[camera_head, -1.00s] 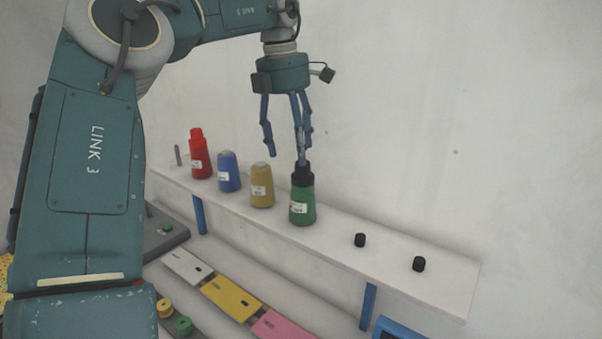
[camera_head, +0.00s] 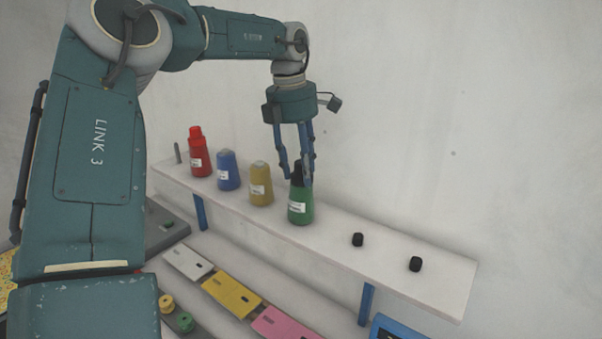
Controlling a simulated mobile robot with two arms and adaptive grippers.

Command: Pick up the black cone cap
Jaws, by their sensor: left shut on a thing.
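The black cone cap (camera_head: 297,170) sits on top of the green thread cone (camera_head: 300,209) on the white shelf, partly hidden by blue fingers. My left gripper (camera_head: 297,176) comes down from above, its fingers shut on the cap at the top of the green cone. The cone stands upright on the shelf. My right gripper is not in view.
A red cone (camera_head: 199,158), a blue cone (camera_head: 228,172) and a yellow cone (camera_head: 260,187) stand left of the green one. Two small black pieces (camera_head: 357,240) (camera_head: 415,264) lie to the right on the shelf (camera_head: 386,260). Coloured plates (camera_head: 231,297) lie below.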

